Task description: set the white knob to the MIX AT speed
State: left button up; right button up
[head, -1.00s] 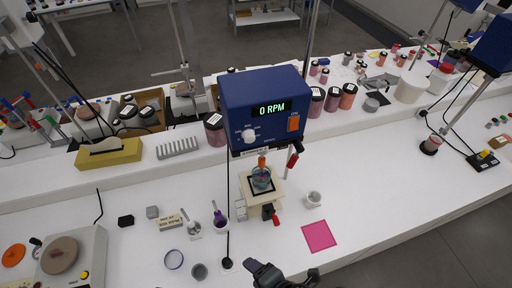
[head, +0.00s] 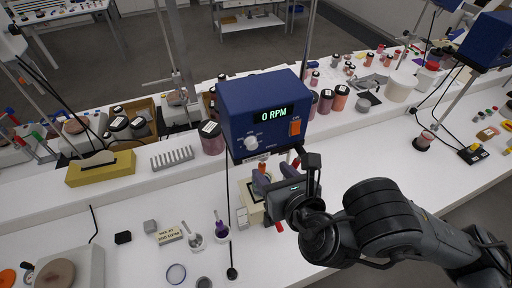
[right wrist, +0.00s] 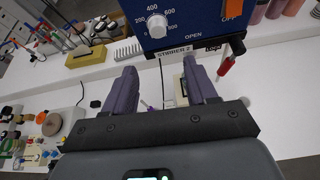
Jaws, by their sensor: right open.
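The white knob (head: 251,143) is on the front of the blue stirrer box (head: 232,118), left of the orange switch (head: 294,128). The display (head: 271,113) reads 0 RPM. In the right wrist view the knob (right wrist: 157,24) has a printed scale around it, with 200, 400, 600 and 800 readable. A small card (head: 169,236) on the bench appears to read MIX AT 200 RPM. My right gripper (head: 275,177) is open and empty below the box, with its fingers apart from the knob. In the right wrist view the knob shows ahead, above the gap between the fingertips (right wrist: 161,70). My left gripper is not in view.
A stirring stand with a red-handled clamp (right wrist: 226,64) is under and beside the box, partly hidden by my right gripper. Jars (head: 211,138) stand behind.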

aim_at(253, 147)
jog(key=b+x, duration=0.1)
jog(key=x, duration=0.2)
jog(key=r+b+x, duration=0.1)
jog(key=b+x, duration=0.2)
jog(key=x, duration=0.2)
jog(key=shift+w+a+r+b, duration=0.1)
jog(key=shift+w+a+b, duration=0.1)
jog(key=shift+w+b, duration=0.3)
jog(key=shift+x, duration=1)
jog(key=shift+w+r, duration=0.1)
jog(key=shift+r, duration=0.05)
jog(key=c, duration=1.1)
jog(key=shift+o, duration=0.2)
